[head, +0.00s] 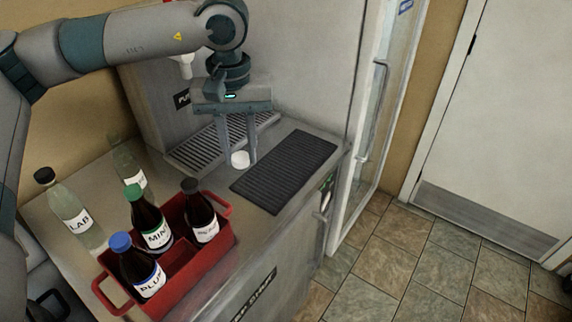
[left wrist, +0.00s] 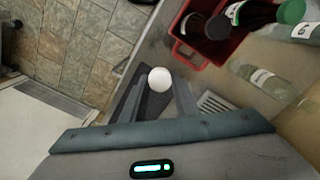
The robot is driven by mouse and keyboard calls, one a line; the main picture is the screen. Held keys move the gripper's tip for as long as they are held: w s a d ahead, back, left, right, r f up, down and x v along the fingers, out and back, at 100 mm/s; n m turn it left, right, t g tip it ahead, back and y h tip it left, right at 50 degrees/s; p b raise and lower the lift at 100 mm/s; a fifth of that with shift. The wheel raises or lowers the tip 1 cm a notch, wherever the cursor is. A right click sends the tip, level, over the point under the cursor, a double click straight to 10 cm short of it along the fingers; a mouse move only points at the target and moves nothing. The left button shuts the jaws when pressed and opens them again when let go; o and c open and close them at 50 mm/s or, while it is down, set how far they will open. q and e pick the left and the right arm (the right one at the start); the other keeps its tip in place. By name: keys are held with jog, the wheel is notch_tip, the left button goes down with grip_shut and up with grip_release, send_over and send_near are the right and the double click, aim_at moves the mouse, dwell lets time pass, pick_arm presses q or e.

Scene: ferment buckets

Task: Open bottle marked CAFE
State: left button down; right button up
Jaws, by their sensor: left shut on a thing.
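My left gripper (head: 239,158) points down over the steel counter, its fingers shut on a white round cap (head: 240,160). The cap also shows between the fingertips in the left wrist view (left wrist: 159,78). I cannot tell whether the cap touches the counter. I cannot read CAFE on any bottle. A dark bottle (head: 200,218) with a black cap stands in the red crate; its label is too small to read. A clear bottle (head: 127,162) stands behind the crate with no cap visible on it, its label partly hidden. My right gripper is not in view.
The red crate (head: 221,239) also holds a blue-capped PLU bottle (head: 138,266) and a green-capped MIN bottle (head: 148,217). A clear LAB bottle (head: 70,208) stands left. A black ribbed mat (head: 285,171) lies right of my gripper, a drip grate (head: 200,150) behind it.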

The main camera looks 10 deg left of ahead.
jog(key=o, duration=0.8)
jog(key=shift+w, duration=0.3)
pick_arm(q)
jog(key=shift+w+d+n, duration=0.4)
jog(key=shift+w+n, duration=0.3)
jog(key=shift+n, duration=0.3)
jog(key=w+d+f+m, duration=0.4)
jog(key=w+d+m, duration=0.3)
jog(key=m, duration=1.1)
jog(key=w+d+f+m, duration=0.3)
jog(key=w+d+m, duration=0.4)
jog(key=m, duration=1.1)
jog(key=d, duration=0.3)
jog(key=shift+w+d+f, duration=0.2)
jog(key=shift+w+f, duration=0.15)
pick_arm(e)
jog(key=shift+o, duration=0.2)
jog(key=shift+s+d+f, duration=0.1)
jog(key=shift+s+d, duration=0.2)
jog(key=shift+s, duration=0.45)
